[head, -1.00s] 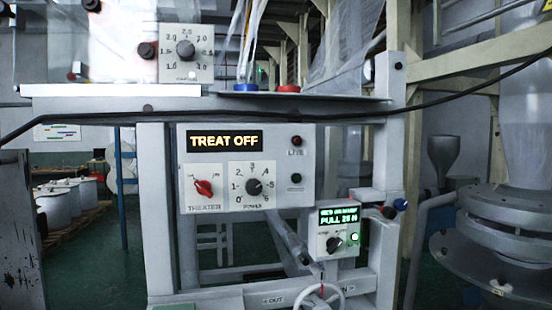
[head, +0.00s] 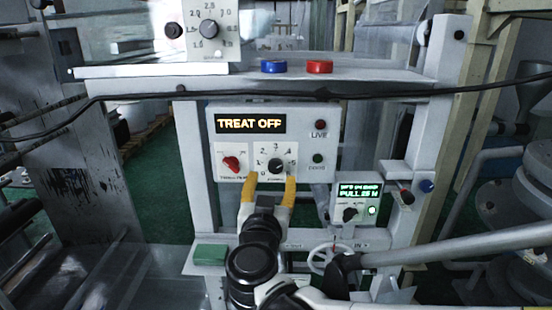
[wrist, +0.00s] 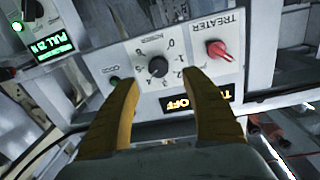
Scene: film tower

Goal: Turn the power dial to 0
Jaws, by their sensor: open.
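The power dial (head: 276,166) is a black round knob on a white numbered plate, on the grey treater panel (head: 213,140). Its pointer is too small to read for certain. My gripper (head: 271,182) is open, with its yellow fingers pointing at the panel just below the dial, one to each side. In the wrist view the panel is upside down; the dial (wrist: 158,67) shows beyond and between the open fingertips (wrist: 159,82). The fingers do not close on it, and I cannot tell their exact distance from it.
The red treater switch (head: 231,163) is left of the dial, below a display (head: 250,123) reading TREAT OFF. Two small lamps are to the right. A pull unit (head: 358,203) and handwheel (head: 330,258) stand lower right. A black cable (head: 400,94) crosses above the panel.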

